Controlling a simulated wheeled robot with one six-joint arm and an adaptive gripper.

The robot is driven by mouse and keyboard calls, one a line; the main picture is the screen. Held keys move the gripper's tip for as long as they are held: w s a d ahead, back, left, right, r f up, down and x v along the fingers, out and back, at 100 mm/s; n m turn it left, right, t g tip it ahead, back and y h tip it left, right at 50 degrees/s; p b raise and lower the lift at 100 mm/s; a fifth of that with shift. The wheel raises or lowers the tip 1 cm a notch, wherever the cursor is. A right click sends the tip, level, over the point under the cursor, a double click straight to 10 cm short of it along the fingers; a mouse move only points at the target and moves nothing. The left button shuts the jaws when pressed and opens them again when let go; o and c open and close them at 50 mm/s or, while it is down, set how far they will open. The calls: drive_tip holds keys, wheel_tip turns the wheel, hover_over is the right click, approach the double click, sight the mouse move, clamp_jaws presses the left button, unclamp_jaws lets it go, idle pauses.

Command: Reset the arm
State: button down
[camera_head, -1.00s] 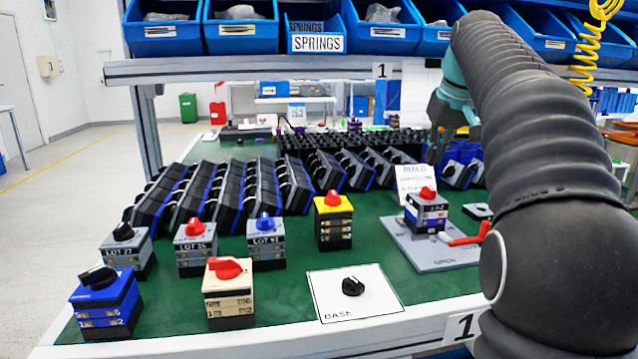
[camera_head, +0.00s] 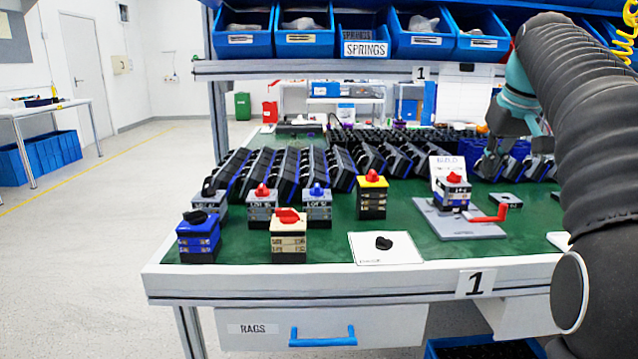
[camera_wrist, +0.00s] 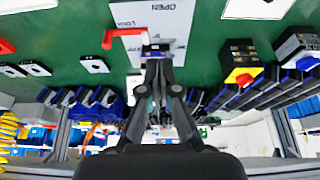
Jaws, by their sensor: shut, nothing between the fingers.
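My gripper (camera_wrist: 158,66) is shut and empty in the wrist view, its fingertips together. In the head view my arm comes down the right side, and my gripper (camera_head: 492,165) is small and dark, above the back right of the bench. A switch block with a red knob (camera_head: 453,178) stands on a grey plate (camera_head: 462,234) with a red lever (camera_head: 495,214). The wrist view shows this plate (camera_wrist: 170,22) and red lever (camera_wrist: 122,36), with the block (camera_wrist: 156,50) just past my fingertips. Whether they touch it, I cannot tell.
More switch blocks stand on the green bench (camera_head: 330,238): blue with black knob (camera_head: 197,240), beige with red knob (camera_head: 288,240), yellow-topped (camera_head: 372,196), and several grey ones. A white card (camera_head: 402,249) holds a black knob (camera_head: 383,242). Blue bins (camera_head: 305,35) hang above.

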drive_tip(key=s+a+f, duration=0.9)
drive_tip(key=s+a, duration=0.2)
drive_tip(key=s, duration=0.2)
drive_tip(key=s+a+f, duration=0.2)
drive_tip(key=s+f, duration=0.5)
drive_tip(key=f, duration=0.1)
drive_tip(key=s+a+f+t, duration=0.1)
drive_tip(key=s+a+f, duration=0.2)
drive_tip(key=s+f, duration=0.4)
wheel_tip(320, 180, down, 2)
drive_tip(key=shift+f, duration=0.1)
